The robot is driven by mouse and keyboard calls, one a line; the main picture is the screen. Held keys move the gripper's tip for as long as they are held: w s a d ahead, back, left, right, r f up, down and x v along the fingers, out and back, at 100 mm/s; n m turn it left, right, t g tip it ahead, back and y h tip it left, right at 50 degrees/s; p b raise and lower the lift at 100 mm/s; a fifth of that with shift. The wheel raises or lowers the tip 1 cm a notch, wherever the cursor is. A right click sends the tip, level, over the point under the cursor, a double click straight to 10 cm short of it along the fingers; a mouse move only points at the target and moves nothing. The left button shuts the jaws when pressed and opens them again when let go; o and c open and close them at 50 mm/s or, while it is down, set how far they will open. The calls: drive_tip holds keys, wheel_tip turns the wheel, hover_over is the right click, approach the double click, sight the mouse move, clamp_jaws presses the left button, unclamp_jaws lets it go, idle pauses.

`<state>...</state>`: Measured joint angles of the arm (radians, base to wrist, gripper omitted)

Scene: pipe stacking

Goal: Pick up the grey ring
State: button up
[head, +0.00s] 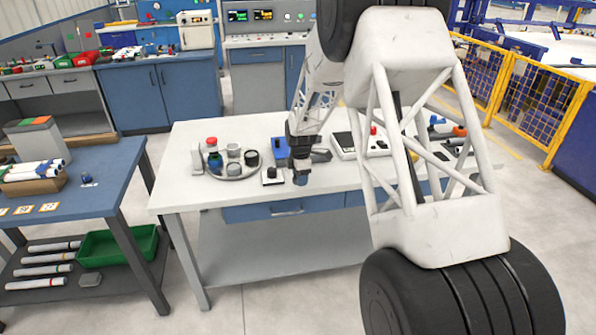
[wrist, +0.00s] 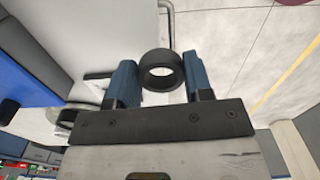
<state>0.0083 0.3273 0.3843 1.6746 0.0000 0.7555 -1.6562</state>
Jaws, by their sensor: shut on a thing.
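A dark grey ring (wrist: 161,72) sits between the two blue fingers of my gripper (wrist: 160,84) in the wrist view, with its round opening facing the camera. The fingers are shut on it, one on each side. In the head view my gripper (head: 301,172) points down at the front edge of the white table, right of the round tray; the ring is too small to make out there. The round tray (head: 238,177) holds several small round grey and dark pieces, including a grey one (head: 234,150).
The white table (head: 182,188) also carries a small black-and-white box (head: 271,176), a blue object (head: 279,150) beside my gripper and a flat white device (head: 344,145). A blue bench (head: 112,178) with white pipes stands left. Yellow fencing (head: 536,102) is at right.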

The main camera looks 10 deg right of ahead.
drive_tip(key=s, duration=0.7)
drive_tip(key=shift+s+r, duration=0.35)
